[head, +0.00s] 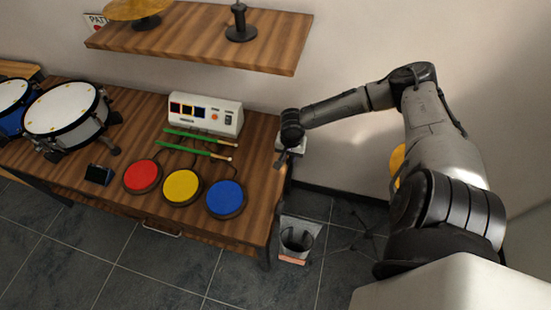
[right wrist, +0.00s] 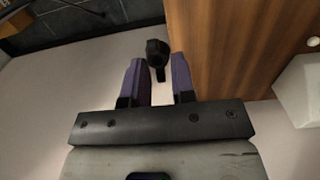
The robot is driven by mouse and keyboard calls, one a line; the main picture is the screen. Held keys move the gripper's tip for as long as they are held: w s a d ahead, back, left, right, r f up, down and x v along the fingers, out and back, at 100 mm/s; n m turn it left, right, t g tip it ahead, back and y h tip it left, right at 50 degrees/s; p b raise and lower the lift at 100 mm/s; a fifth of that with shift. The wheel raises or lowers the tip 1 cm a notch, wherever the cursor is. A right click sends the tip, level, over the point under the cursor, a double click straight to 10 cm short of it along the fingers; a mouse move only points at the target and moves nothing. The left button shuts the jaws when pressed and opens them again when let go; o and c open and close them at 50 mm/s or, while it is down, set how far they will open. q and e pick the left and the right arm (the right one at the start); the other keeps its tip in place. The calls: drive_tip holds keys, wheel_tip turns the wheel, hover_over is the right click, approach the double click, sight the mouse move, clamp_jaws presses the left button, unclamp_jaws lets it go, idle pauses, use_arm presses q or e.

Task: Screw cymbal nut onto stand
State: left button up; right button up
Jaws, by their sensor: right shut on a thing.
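My right gripper (head: 283,160) is over the right edge of the wooden table, reaching in from the right. In the right wrist view its two purple-grey fingers (right wrist: 157,62) are shut on a small black piece, which looks like the cymbal nut (right wrist: 157,50). In the head view the nut cannot be made out. A yellow cymbal (head: 397,157) shows only as a sliver behind my right arm. Thin dark legs, likely the cymbal stand (head: 362,232), spread on the floor below; the stand's top is hidden by my arm. My left gripper is not in view.
The table (head: 262,190) holds red, yellow and blue pads, green drumsticks (head: 200,143), a white module (head: 205,112) and drums at left. A shelf (head: 200,35) above carries another cymbal and a black stand piece. A bin (head: 297,240) stands on the floor beside the table.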

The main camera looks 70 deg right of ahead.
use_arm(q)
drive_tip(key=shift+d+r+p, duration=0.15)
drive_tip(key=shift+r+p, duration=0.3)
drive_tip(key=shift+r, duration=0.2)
use_arm(e)
drive_tip(key=shift+s+d+r, duration=0.4)
drive_tip(key=shift+s+r, duration=0.1)
drive_tip(key=shift+s, duration=0.2)
drive_tip(key=shift+s+d+r, duration=0.4)
drive_tip(key=shift+s+r, duration=0.1)
drive_tip(key=shift+s, duration=0.2)
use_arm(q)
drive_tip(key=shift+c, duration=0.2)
